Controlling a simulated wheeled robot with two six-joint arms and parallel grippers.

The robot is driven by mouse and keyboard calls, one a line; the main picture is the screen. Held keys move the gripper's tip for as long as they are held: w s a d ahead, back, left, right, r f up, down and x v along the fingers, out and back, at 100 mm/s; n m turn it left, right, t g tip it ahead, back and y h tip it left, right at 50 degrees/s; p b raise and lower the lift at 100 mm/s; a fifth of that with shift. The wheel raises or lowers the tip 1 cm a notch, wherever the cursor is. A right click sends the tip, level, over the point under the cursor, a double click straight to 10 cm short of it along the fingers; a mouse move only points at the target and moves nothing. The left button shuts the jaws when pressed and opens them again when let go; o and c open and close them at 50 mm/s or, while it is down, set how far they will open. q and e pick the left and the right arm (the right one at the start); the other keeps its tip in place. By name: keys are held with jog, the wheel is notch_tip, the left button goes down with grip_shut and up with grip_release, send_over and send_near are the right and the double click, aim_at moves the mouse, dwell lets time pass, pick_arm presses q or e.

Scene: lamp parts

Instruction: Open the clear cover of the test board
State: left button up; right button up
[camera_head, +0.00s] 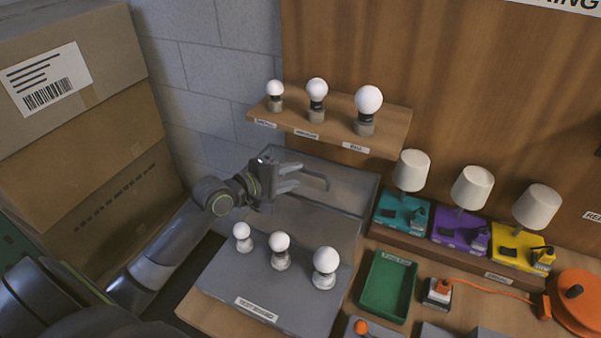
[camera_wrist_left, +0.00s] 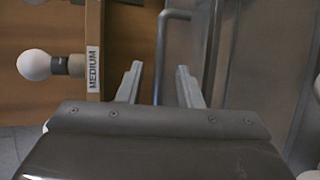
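The test board (camera_head: 222,278) is a grey slab with three white bulbs standing on it: small (camera_head: 242,236), medium (camera_head: 280,250) and large (camera_head: 324,268). Its clear cover (camera_head: 345,190) appears raised at the board's back edge, tilted up below the shelf, and the bulbs are uncovered. A grey bar handle (camera_head: 322,178) is on the cover; it also shows in the left wrist view (camera_wrist_left: 162,55). My left gripper (camera_head: 296,176) is open beside the handle. In the wrist view the bar appears between the fingers (camera_wrist_left: 158,70); contact cannot be told. My right gripper is out of view.
A wooden shelf (camera_head: 392,118) with three bulbs overhangs close behind my left gripper. Stacked cardboard boxes (camera_head: 80,100) stand left. Three lamps on coloured bases (camera_head: 455,228), a green tray (camera_head: 388,287) and an orange cable reel (camera_head: 580,305) are right.

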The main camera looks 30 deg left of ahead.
aim_at(304, 173)
pick_arm(q)
jog(key=shift+x, duration=1.65)
grip_shut()
